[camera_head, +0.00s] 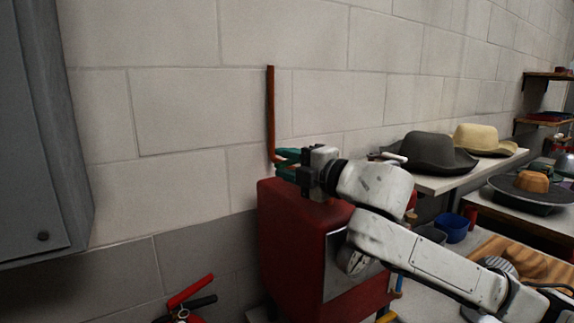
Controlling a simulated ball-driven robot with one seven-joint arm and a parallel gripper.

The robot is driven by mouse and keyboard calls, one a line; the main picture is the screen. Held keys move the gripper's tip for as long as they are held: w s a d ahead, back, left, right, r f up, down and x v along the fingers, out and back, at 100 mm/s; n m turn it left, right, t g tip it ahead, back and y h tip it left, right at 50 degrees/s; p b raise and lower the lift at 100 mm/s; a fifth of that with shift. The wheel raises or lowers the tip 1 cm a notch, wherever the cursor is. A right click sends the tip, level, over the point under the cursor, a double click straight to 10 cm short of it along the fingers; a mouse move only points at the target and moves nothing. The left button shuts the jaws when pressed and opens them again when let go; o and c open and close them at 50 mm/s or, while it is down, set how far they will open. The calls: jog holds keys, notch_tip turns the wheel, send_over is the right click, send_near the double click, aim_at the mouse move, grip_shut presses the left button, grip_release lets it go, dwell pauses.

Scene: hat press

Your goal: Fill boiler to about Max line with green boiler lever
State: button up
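The red boiler (288,240) stands against the wall in the lower middle, with a grey panel on its right face. A copper pipe (270,110) rises up the wall behind it. The green boiler lever (286,154) shows at the foot of the pipe, just above the boiler's top. My gripper (291,166) is at the lever, its dark fingers overlapping the green in the picture. I cannot tell whether the fingers are closed on it. My arm hides the boiler's upper right part. No Max line or water level can be made out.
A grey cabinet (40,130) stands at the left. Red and black handles (190,292) stick up at the bottom left. A shelf at the right holds a dark hat (432,152) and a tan hat (486,139). A blue bowl (453,228) sits below.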

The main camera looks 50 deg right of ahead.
jog(key=b, duration=0.3)
send_over(329, 216)
